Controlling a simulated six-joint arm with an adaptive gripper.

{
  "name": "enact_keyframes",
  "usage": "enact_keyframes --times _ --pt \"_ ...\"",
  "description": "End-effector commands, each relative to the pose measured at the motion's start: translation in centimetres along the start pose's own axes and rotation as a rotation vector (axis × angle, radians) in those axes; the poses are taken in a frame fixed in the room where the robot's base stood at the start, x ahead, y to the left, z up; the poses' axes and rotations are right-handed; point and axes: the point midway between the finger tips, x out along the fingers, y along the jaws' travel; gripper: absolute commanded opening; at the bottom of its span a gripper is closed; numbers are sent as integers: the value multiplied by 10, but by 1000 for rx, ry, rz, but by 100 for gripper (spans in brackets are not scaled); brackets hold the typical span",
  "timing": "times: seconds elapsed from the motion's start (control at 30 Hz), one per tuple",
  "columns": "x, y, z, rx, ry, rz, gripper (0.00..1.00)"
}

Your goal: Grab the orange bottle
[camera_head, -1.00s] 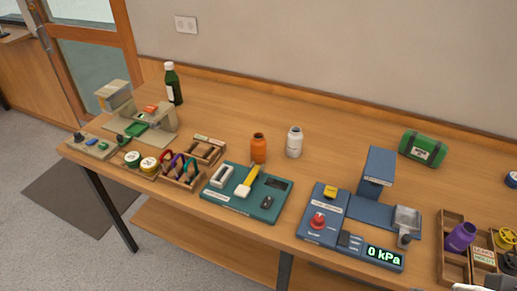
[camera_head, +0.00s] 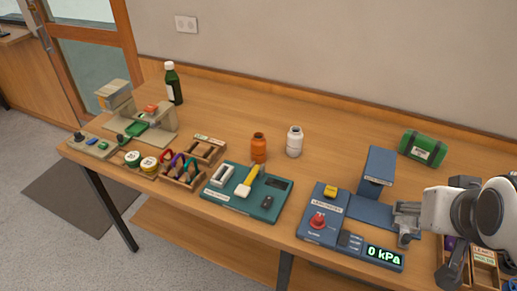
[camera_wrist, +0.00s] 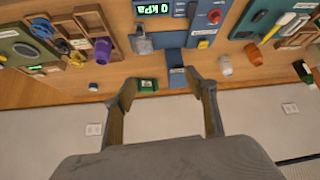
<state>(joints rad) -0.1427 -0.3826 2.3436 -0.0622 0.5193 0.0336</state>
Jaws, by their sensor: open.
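The orange bottle (camera_head: 258,148) stands upright on the wooden table, left of a white bottle (camera_head: 294,142) and behind the teal board. In the wrist view, where the table appears upside down, the orange bottle (camera_wrist: 253,54) is at the upper right, beside the white bottle (camera_wrist: 226,65). My gripper (camera_wrist: 162,86) is open and empty, its two fingers spread wide. The orange bottle is outside the fingers, off to the right in that view. In the head view my arm is at the far right, well away from the orange bottle.
A teal board (camera_head: 240,205) with a yellow-handled tool lies in front of the orange bottle. A blue pressure device (camera_head: 375,212) stands between it and my arm. A green case (camera_head: 422,149) and dark green bottle (camera_head: 173,84) stand farther off. The table behind the bottles is clear.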

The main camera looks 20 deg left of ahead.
Motion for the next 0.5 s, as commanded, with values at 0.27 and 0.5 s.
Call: enact_keyframes --times 0.27,0.5 --pt "43 -27 -48 -59 68 -37 56" --pt "80 -57 -83 -106 131 -76 56"
